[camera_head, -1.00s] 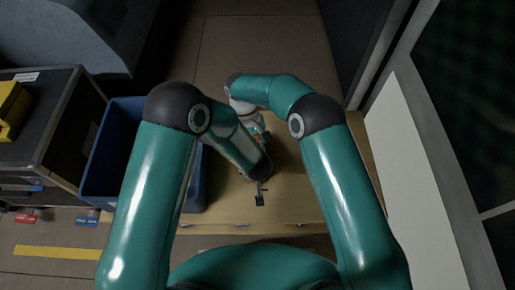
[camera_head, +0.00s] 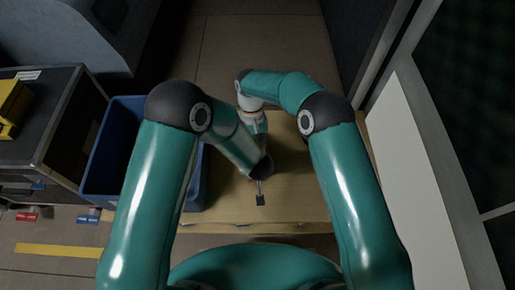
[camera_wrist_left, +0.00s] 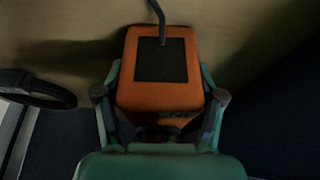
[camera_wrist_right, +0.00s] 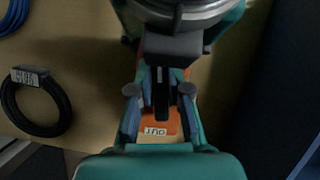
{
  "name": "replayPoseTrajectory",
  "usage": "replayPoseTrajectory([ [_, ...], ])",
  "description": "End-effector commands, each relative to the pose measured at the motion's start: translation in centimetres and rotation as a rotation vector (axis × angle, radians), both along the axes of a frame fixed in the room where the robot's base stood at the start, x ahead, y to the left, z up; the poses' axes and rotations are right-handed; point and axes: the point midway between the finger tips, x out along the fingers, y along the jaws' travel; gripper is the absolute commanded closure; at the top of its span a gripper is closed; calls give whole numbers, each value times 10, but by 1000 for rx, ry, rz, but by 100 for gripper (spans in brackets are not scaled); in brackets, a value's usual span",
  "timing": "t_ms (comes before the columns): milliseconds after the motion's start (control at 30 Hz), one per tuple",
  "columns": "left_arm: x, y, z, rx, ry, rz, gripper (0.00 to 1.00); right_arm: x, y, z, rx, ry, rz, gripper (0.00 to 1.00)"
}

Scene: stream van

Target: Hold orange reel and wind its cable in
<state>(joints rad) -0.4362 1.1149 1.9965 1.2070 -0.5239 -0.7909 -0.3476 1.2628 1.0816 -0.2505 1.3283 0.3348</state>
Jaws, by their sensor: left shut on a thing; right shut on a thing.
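The orange reel (camera_wrist_left: 128,92) shows in the left wrist view, with a dark square panel on its near face and a cable (camera_wrist_left: 155,9) coming out of it. My left gripper (camera_wrist_left: 160,94) is shut around its sides. In the right wrist view, the orange reel (camera_wrist_right: 173,119) shows under my right gripper (camera_wrist_right: 159,89), with a white "OUT" label. That gripper is shut on a dark upright piece (camera_wrist_right: 160,103), seemingly the reel's crank handle. In the head view my arms hide the reel, and a dark plug end (camera_head: 260,200) lies on the wooden worktop (camera_head: 295,207).
A blue bin (camera_head: 103,175) stands left of the worktop, beside a black case (camera_head: 60,120). A black cable coil (camera_wrist_right: 66,118) with a tag lies near the reel, with a blue cable (camera_wrist_right: 14,17) beyond. A white panel (camera_head: 415,170) bounds the right side.

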Motion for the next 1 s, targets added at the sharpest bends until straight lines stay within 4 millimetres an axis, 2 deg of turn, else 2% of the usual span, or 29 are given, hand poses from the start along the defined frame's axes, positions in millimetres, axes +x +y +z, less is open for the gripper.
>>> replayPoseTrajectory([
  [300, 0, 0, 0, 0, 0, -1, 95, 0, 3, 0, 1, -1, -147, 100],
  [800, 0, 0, 0, 0, 1, -1, 95, 0, 3, 0, 1, -2, -174, 100],
  [833, 0, 0, 0, 0, 1, -1, 95, 0, 3, 0, 1, -2, -174, 81],
  [867, -1, 0, 0, 0, 1, -1, 95, 0, 3, 0, 1, -2, -173, 76],
  [900, 0, 0, 0, 0, 1, -1, 95, 0, 3, 0, 1, -2, -173, 72],
  [1000, 0, 0, 0, -1, 1, -1, 95, 0, 3, 0, 1, -2, -173, 72],
])
